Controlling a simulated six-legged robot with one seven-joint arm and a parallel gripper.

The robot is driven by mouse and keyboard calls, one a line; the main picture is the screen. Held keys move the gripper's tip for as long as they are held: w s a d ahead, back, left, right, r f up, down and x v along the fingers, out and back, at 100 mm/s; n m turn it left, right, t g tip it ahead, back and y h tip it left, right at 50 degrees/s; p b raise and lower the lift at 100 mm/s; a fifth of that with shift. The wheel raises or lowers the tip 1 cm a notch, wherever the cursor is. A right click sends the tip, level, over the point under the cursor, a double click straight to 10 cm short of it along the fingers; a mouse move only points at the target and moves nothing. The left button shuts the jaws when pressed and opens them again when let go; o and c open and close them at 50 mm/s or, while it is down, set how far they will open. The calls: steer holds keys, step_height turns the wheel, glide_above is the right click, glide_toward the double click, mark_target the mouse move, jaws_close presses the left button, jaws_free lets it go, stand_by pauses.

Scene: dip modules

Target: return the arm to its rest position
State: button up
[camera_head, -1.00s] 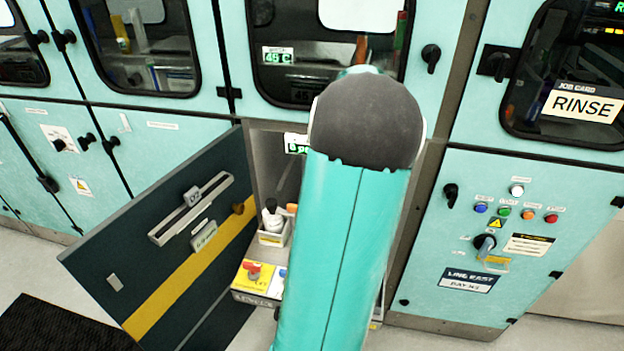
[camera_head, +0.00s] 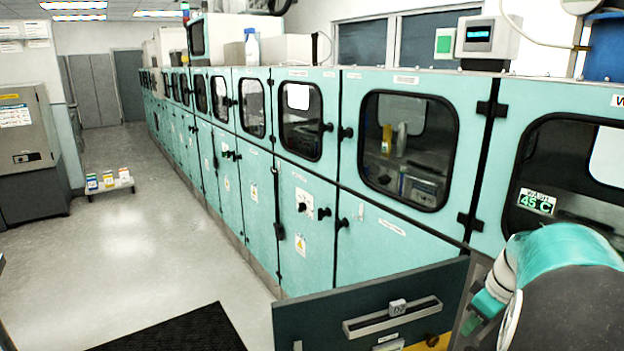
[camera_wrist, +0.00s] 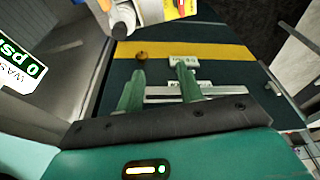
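My arm (camera_head: 568,285) shows at the lower right of the head view, in teal and dark grey. My gripper (camera_wrist: 160,72) is in the wrist view, its two green fingers apart with nothing between them. The same door (camera_head: 310,320) stands open at the bottom of the head view.
A row of teal cabinets (camera_head: 290,220) runs away in the head view. Open floor (camera_head: 150,230) lies left, with a dark mat (camera_head: 180,330).

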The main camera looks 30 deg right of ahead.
steer(key=w+a+r+h, duration=0.1)
steer(key=w+a+r, duration=0.2)
steer(key=a, duration=0.8)
steer(key=w+a+r, duration=0.3)
steer(key=a, duration=0.8)
steer(key=s+a+m+t, duration=0.1)
steer(key=s+a, duration=0.2)
steer(key=a, duration=0.5)
steer(key=s+a+t, duration=0.1)
steer(key=s+a, duration=0.2)
steer(key=a, duration=0.6)
steer(key=shift+s+a+r+m+y, duration=0.2)
steer(key=shift+s+a+m+y, duration=0.1)
steer(key=shift+s+m, duration=0.1)
steer(key=shift+d, duration=0.2)
